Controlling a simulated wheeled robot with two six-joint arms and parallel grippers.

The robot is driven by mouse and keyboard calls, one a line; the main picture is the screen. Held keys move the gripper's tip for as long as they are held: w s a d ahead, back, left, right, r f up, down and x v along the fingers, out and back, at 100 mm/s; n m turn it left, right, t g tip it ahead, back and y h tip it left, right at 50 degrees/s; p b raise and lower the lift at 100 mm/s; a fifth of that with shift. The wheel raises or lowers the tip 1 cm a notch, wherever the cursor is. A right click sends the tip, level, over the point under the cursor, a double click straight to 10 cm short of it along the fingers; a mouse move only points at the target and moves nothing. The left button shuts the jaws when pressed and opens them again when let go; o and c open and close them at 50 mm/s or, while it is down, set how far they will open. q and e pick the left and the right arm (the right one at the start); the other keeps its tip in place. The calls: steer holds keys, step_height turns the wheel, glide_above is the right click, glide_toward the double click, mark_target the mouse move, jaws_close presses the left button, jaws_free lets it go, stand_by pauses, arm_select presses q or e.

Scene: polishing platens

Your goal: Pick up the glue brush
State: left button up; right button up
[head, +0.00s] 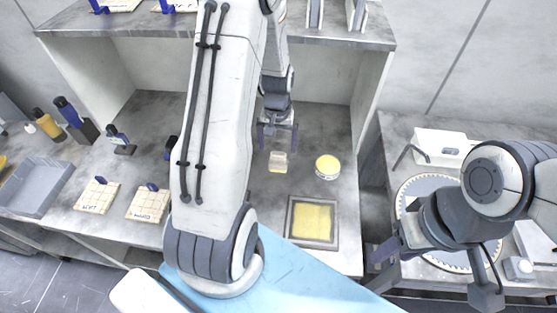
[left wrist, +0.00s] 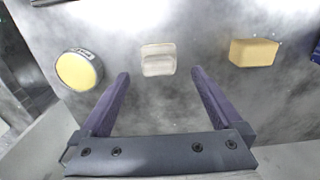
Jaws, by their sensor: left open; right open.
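I cannot tell for certain which thing is the glue brush. A small pale block with a ridge (head: 277,162) lies on the grey bench just in front of my left gripper (head: 277,133). It also shows in the left wrist view (left wrist: 158,60), beyond and between the fingertips, not touched. My left gripper is open and empty; its fingers show in the left wrist view (left wrist: 158,80). A round yellow-topped tin (head: 327,167) stands beside the pale block, and a yellow block (left wrist: 255,52) on its other side. My right gripper (head: 385,250) is open and empty at the right.
A framed square yellow pad (head: 312,222) lies near the bench's front edge. A toothed disc (head: 425,183) and white box (head: 440,146) are at the right. A shelf overhangs the bench.

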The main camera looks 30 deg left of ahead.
mark_target(278, 154)
arm_select(q)
steer(key=shift+f, duration=0.65)
step_height(278, 154, down, 4)
steer(key=shift+d+r+p, duration=0.1)
steer(key=shift+d+p, duration=0.05)
steer(key=shift+p, duration=0.85)
steer(key=shift+w+f, duration=0.1)
steer(key=shift+f, duration=0.55)
steer(key=c, duration=1.5)
steer(key=shift+r, duration=0.1)
